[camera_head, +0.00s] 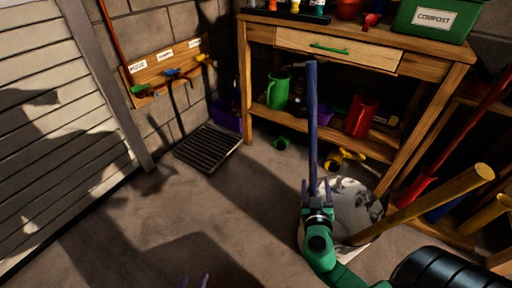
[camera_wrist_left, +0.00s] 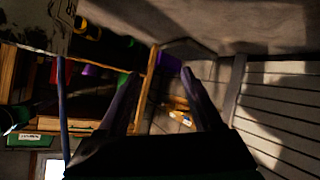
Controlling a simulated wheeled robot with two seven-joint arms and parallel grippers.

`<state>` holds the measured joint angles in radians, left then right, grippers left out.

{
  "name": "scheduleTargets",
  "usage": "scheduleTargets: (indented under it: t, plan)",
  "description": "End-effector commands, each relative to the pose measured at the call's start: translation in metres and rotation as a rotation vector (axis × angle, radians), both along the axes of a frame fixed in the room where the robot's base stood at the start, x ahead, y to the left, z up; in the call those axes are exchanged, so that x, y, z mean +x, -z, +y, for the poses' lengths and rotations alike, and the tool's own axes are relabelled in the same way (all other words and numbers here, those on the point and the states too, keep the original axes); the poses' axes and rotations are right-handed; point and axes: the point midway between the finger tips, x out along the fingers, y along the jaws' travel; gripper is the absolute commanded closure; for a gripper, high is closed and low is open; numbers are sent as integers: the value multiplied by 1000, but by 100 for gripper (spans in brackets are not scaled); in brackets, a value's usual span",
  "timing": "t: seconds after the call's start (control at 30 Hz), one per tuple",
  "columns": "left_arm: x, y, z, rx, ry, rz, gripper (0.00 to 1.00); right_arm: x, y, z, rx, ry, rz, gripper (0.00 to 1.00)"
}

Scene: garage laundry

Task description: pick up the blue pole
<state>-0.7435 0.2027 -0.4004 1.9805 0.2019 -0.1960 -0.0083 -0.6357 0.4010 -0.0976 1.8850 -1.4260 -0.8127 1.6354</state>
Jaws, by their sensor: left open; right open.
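The blue pole (camera_head: 312,120) stands nearly upright in the head view, in front of the workbench. Its lower end is hidden behind my right gripper (camera_head: 317,186), whose two fingers are open on either side of the pole's lower part. I cannot tell whether they touch it.
A white mottled bucket (camera_head: 352,205) stands beside my right gripper, with a thick wooden pole (camera_head: 430,200) leaning over it. The wooden workbench (camera_head: 440,66) holds a green compost bin (camera_head: 434,20). A floor grate (camera_head: 207,148) lies left. The floor at left centre is clear.

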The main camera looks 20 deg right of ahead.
Motion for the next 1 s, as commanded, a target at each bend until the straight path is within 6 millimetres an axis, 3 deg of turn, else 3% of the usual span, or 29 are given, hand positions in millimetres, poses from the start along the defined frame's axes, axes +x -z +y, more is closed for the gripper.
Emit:
scheduleTargets:
  t: [0.03,0.1,0.27,0.6,1.0]
  plan:
    - [3,8,-6,-32,-2,-28,33,1,0,6,-3,-10,-85,33]
    - [6,-6,-10,-59,-3,-52,33,2,-21,13,-1,-17,-167,33]
    - [7,-18,-12,-68,-3,-62,33,5,-36,14,1,-22,-200,33]
    - [8,-15,-12,-68,-5,-64,33,70,-35,-28,1,-22,-198,33]
    - [9,-10,-11,-74,-10,-74,33,122,-33,-63,2,-22,-195,33]
